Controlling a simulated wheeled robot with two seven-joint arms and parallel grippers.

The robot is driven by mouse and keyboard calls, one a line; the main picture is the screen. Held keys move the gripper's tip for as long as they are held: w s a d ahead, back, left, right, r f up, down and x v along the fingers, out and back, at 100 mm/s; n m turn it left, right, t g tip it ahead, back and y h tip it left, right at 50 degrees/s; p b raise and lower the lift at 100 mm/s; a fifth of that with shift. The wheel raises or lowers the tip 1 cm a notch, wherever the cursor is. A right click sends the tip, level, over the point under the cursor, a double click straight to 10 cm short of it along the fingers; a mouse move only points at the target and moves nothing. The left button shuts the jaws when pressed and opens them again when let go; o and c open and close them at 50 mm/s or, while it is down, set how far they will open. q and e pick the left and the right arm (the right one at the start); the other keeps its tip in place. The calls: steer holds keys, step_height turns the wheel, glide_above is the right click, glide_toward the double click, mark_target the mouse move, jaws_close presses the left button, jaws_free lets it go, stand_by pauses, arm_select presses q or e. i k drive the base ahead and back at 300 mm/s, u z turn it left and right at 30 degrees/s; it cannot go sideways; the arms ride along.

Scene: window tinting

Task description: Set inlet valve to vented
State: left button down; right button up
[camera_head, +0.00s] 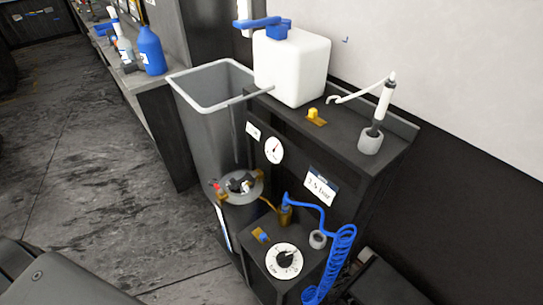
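No label I can read marks the inlet valve, so I cannot tell which fitting it is. A small yellow valve handle (314,112) on a brass base sits on the dark top shelf, in front of the white tank. A small blue valve handle (264,237) on a brass base sits on the lower box, beside a black knob (286,259) on a white dial. A silver pot lid (241,187) carries a red-tipped fitting and a black-and-white piece. Neither gripper is in view; a dark grey part of mine shows at the lower left.
A white tank (291,67) with a blue pump handle and a white wand in a grey cup (370,141) stand on the shelf. A coiled blue hose (341,250) hangs at the right. A grey bin (188,118) stands behind left. The floor at left is clear.

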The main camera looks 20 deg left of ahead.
mark_target(263, 236)
steer(key=z, duration=1.25)
steer(key=k, duration=0.9)
steer(key=u, duration=1.2)
steer(key=i, duration=0.5)
steer(key=u, duration=0.05)
